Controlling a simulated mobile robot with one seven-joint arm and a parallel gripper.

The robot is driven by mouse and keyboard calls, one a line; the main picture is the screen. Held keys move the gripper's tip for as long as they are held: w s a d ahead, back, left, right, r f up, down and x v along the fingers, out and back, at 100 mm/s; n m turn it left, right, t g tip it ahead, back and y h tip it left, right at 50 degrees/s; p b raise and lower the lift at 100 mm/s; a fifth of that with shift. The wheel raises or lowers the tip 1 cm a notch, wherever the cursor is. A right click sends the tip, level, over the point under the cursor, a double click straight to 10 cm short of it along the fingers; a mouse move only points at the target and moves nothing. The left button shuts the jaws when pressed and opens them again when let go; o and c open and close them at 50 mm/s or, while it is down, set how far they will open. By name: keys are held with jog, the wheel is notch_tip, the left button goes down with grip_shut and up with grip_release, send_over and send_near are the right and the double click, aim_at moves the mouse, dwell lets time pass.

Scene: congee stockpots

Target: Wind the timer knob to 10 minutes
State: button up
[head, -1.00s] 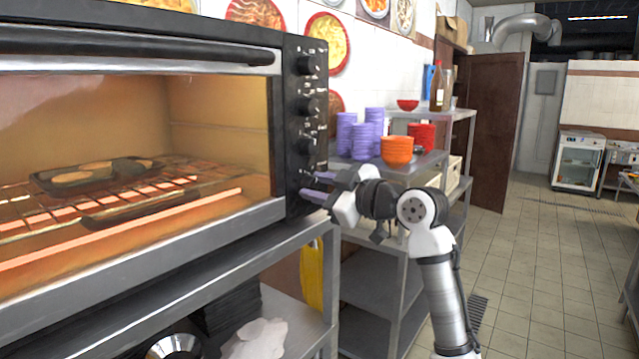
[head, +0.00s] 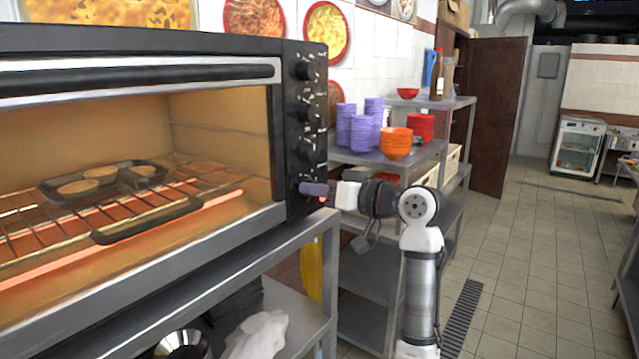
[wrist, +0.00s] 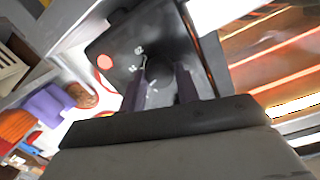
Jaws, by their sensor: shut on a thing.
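The black toaster oven (head: 140,45) fills the left of the head view, with a column of dark knobs on its right-hand panel (head: 307,85). The lowest knob, at the timer's place, is hidden behind my gripper (head: 311,189) in the head view. In the wrist view my gripper's two purple-grey fingers (wrist: 160,90) stand on either side of this dark knob (wrist: 161,94) and are shut on it. A red round light (wrist: 104,62) shows on the panel beside it. Pale scale marks are visible, but I cannot read the knob's setting.
The oven holds a tray (head: 100,182) on a wire rack and stands on a metal shelf (head: 200,285). To the right, another shelf carries purple stacks (head: 361,133), orange bowls (head: 396,143) and red bowls (head: 421,128). Open tiled floor (head: 530,270) lies further right.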

jog(key=shift+m, duration=0.6)
jog(key=shift+p, duration=0.35)
jog(key=o, duration=1)
jog(key=shift+c, duration=0.2)
jog(key=shift+d, duration=0.1)
jog(key=b+v, duration=0.4)
jog(key=v, duration=0.9)
jog(key=shift+s+d, duration=0.25)
jog(key=shift+r, duration=0.15)
